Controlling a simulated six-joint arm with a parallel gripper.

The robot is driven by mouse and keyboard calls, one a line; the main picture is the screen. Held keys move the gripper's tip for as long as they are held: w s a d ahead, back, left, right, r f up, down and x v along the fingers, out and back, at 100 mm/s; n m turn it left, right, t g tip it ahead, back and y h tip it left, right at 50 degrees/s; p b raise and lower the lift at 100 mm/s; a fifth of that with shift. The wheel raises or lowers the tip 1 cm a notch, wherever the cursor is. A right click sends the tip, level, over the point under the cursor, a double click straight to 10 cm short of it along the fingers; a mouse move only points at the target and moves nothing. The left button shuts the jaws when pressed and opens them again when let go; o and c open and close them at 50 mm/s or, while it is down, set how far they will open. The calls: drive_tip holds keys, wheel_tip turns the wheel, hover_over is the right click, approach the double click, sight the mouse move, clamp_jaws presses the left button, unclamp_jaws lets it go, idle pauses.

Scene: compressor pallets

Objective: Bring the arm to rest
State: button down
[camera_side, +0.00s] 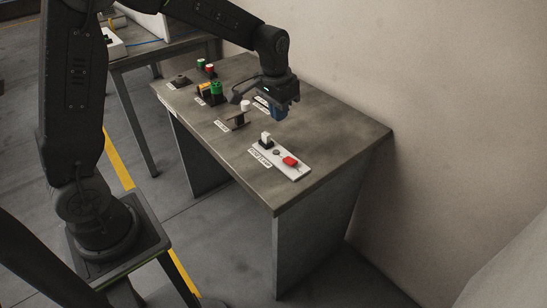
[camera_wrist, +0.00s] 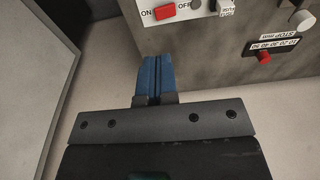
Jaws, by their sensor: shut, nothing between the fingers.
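My gripper (camera_side: 279,113) is above the back part of the grey table (camera_side: 342,137) in the side view, pointing down. In the wrist view, its blue fingers (camera_wrist: 153,80) are together with nothing between them. Below and around it on the table are several control stations. A white plate with a red rocker switch (camera_side: 290,161) lies nearest the front right corner. The same red switch (camera_wrist: 165,12) shows at the top of the wrist view, beside the letters ON and OFF. My gripper appears apart from all of them.
A green button block (camera_side: 215,89), a white-topped lever (camera_side: 245,106) and a red button (camera_side: 209,68) stand on the table. A wall (camera_side: 430,80) rises behind it. A second table (camera_side: 160,50) is at the upper left. The table's right end is clear.

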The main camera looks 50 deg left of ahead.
drive_tip(key=s+d+r+t, duration=0.1)
drive_tip(key=s+r, duration=0.4)
drive_tip(key=s, duration=0.6)
drive_tip(key=s+d+r+t, duration=0.2)
drive_tip(key=s+r+t, duration=0.1)
drive_tip(key=s, duration=0.9)
drive_tip(key=shift+s+d+r, duration=0.2)
drive_tip(key=shift+d+r, duration=0.1)
drive_tip(key=shift+r, duration=0.6)
